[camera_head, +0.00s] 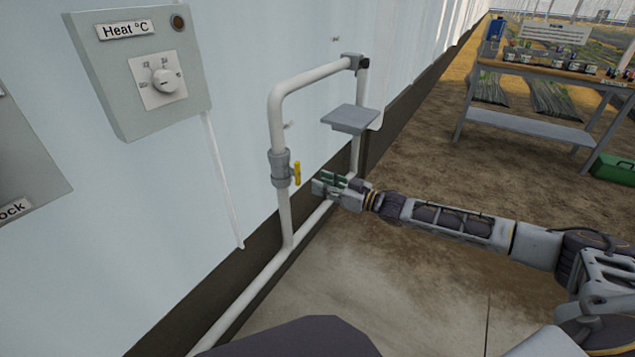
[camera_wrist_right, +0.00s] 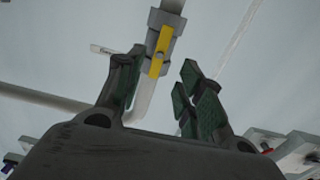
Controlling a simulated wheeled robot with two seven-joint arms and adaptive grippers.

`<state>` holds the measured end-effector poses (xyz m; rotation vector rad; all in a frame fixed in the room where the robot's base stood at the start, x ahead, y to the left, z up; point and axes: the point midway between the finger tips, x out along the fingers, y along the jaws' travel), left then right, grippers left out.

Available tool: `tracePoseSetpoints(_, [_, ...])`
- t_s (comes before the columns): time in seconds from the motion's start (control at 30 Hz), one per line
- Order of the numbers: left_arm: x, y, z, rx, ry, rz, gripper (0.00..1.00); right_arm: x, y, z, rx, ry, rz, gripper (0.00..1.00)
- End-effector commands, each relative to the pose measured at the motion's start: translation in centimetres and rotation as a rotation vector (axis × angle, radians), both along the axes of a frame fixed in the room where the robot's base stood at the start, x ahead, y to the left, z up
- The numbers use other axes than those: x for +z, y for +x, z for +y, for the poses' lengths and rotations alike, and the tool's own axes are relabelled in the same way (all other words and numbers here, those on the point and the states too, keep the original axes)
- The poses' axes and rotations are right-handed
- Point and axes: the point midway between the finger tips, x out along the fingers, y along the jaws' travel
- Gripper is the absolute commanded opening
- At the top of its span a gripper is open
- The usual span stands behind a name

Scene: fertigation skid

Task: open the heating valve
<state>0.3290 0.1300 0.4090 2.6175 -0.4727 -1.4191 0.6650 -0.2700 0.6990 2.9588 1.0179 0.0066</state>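The heating valve (camera_head: 281,168) is a grey fitting on the vertical white pipe, with a yellow lever handle (camera_head: 297,173). The valve body (camera_wrist_right: 167,22) and its yellow handle (camera_wrist_right: 160,52) also show in the right wrist view, ahead of my right gripper. The handle lies along the line of the pipe in that view. My right gripper (camera_head: 318,184) is just right of the handle in the head view and apart from it. In the right wrist view its fingers (camera_wrist_right: 156,92) are spread with nothing between them. My left gripper is not in view.
A Heat °C control box (camera_head: 150,75) is on the wall at left, with another grey box (camera_head: 25,160) beside it. A grey plate (camera_head: 350,119) juts out near the pipe loop (camera_head: 310,77). A bench (camera_head: 545,72) and green box (camera_head: 613,169) stand far right. The floor between is clear.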

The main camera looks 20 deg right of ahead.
Motion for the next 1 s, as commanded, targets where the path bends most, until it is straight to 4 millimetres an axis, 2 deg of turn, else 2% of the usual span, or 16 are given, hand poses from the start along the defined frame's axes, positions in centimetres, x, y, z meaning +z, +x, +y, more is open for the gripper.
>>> tracePoseSetpoints(0.4, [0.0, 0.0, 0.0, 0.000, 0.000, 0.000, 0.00, 0.0, -2.2, -1.8, -0.001, -0.002, 0.000, 0.38])
tracePoseSetpoints(1.0, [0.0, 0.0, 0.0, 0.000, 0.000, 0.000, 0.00, 0.0, -2.6, -2.1, 0.000, -0.002, -0.001, 0.38])
